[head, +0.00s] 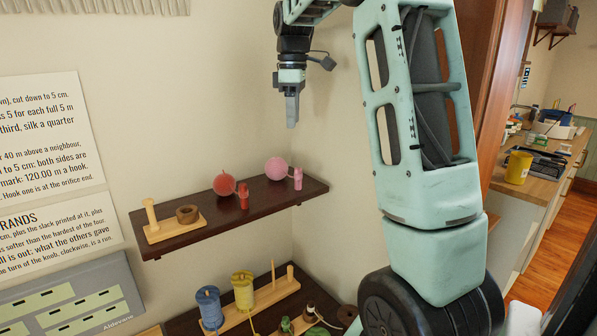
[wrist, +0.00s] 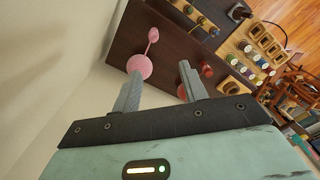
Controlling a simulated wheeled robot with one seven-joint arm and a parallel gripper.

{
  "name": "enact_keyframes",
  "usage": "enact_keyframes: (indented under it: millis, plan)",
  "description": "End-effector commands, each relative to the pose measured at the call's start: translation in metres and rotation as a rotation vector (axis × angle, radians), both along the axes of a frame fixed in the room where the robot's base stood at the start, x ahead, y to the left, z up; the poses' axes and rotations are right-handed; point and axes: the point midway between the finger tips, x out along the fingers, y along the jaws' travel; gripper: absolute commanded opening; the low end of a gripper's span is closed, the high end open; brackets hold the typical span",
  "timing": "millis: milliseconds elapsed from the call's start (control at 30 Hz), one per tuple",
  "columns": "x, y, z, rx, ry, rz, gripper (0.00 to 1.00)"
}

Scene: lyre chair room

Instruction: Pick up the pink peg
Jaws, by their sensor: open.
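The pink peg (head: 297,179) stands upright at the right end of the dark upper shelf (head: 250,207), beside a pink ball (head: 277,168). In the wrist view the peg (wrist: 153,35) shows beyond the ball (wrist: 140,66), with a thin pink piece between them. My gripper (head: 292,112) hangs pointing down above the shelf's right end, well clear of the peg. In the wrist view its two fingers (wrist: 160,71) are apart with nothing between them. The left fingertip overlaps the edge of the pink ball in the picture.
A red ball (head: 224,184) and red peg (head: 243,195) stand left of the pink pair. A wooden stand (head: 172,228) holds a brown ring farther left. A lower shelf carries blue (head: 208,307) and yellow (head: 243,290) spools. Walls close in behind and at the right.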

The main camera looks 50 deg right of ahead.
Motion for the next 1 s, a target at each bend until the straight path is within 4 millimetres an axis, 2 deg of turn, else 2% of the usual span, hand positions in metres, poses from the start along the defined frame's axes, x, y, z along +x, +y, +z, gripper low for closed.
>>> enact_keyframes:
  millis: [67, 167, 600, 700, 1000]
  plan:
    - [-0.005, -0.014, 0.005, -0.003, 0.005, -0.004, 0.43]
    - [-0.007, -0.018, -0.003, -0.004, 0.008, -0.001, 0.43]
    - [-0.007, -0.016, -0.091, -0.002, 0.008, -0.001, 0.43]
    - [-0.006, -0.016, -0.104, -0.004, 0.006, -0.001, 0.43]
    - [-0.006, -0.015, -0.128, -0.003, 0.009, -0.001, 0.43]
